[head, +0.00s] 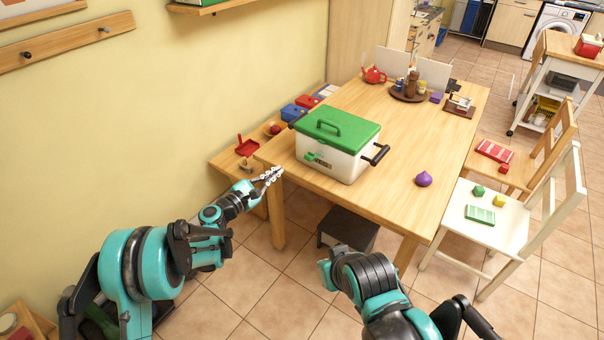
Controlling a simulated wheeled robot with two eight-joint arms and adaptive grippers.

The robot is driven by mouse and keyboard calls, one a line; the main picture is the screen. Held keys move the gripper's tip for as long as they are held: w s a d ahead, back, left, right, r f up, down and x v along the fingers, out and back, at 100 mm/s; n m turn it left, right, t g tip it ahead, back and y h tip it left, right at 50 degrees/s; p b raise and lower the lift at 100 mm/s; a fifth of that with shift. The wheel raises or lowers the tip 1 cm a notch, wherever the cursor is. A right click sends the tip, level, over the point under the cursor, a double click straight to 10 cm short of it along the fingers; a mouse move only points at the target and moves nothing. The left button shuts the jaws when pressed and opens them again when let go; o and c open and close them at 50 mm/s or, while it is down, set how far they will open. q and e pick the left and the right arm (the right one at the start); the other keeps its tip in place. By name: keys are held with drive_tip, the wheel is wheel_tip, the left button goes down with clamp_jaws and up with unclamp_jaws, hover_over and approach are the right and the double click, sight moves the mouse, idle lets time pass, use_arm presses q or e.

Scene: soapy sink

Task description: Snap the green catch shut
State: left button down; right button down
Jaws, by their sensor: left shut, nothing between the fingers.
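A white cool box (325,158) with a green lid (338,124) stands on the wooden table. The lid lies down on the box and has a green handle on top. The green catch (317,159) is on the front face of the box, below the lid's edge; it is too small to tell its exact position. My left gripper (279,170) is shut and empty, by the table's near left corner, to the left of the catch and apart from it. My right arm (366,285) shows at the bottom; its gripper cannot be made out.
A purple onion-shaped thing (424,179) sits right of the box on the table (400,205). A round tray with bottles (409,93) and a red teapot (374,75) stand at the back. A low bench (228,162) with small items runs along the wall. Chairs stand at right.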

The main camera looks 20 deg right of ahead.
use_arm(q)
wheel_tip(320, 180, down, 13)
drive_tip(key=d+n+t+h+b, duration=0.1)
drive_tip(key=n+t+h+b, duration=0.1)
drive_tip(key=n, duration=0.5)
drive_tip(key=shift+d+f+h, duration=0.15)
drive_tip(key=shift+d+h, duration=0.15)
drive_tip(key=shift+d, duration=0.05)
